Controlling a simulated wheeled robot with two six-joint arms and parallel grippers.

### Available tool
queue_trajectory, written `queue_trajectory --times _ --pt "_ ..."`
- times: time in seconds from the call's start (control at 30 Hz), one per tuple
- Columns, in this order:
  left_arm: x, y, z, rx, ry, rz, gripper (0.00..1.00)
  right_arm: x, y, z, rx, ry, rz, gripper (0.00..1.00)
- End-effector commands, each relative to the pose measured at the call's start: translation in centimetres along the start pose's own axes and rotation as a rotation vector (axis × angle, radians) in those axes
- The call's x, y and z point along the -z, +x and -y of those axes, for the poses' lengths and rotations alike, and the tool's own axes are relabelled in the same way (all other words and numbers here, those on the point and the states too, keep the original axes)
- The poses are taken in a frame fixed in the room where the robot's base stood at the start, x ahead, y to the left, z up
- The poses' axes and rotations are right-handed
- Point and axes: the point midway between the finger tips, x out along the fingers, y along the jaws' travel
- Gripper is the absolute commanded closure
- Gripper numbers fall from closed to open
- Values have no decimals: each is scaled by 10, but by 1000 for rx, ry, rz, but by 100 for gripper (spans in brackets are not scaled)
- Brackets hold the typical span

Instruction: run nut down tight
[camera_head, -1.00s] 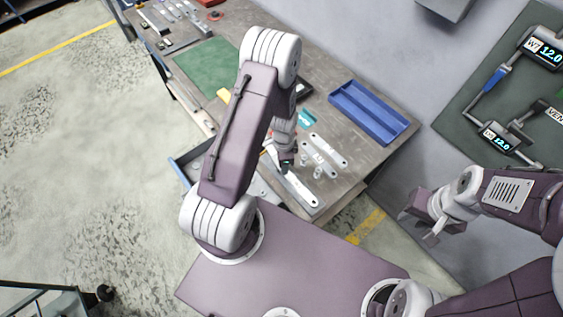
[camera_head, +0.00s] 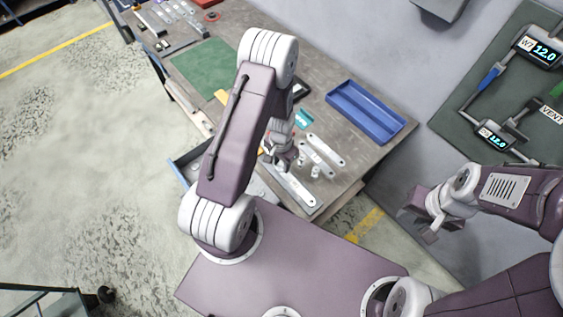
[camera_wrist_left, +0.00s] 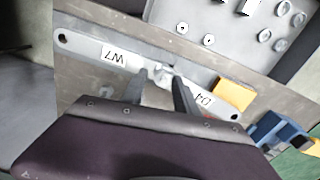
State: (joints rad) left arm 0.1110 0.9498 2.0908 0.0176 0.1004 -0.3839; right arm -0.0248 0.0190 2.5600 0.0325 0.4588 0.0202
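A galvanized bar (camera_wrist_left: 85,46) lies on the bench in the left wrist view, with a label W7 on one part and an upside-down label that looks like D4 on the other. It seems to be two overlapping brackets, but the joint is partly hidden. A small nut or bolt end (camera_wrist_left: 166,70) shows near its middle. My left gripper (camera_wrist_left: 161,82) is open, its two dark fingertips apart, one to each side below the nut. In the head view my left gripper (camera_head: 284,155) is above the bar (camera_head: 297,190). My right gripper (camera_head: 431,226) hangs clear of the bench; its finger gap is unclear.
More light brackets (camera_head: 326,149) and small parts lie right of the bar. A blue tray (camera_head: 345,97) stands at the bench's right, and a green mat (camera_head: 207,68) lies further left. A panel with tools and displays reading 12.0 (camera_head: 541,50) is on the wall.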

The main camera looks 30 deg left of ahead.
Motion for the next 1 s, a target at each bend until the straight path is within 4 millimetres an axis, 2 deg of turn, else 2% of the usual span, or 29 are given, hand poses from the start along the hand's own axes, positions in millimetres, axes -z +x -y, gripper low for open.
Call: queue_trajectory --times 1.0 --pt "0 -1 0 1 -1314 -1 64 3 -27 0 0 0 0 68"
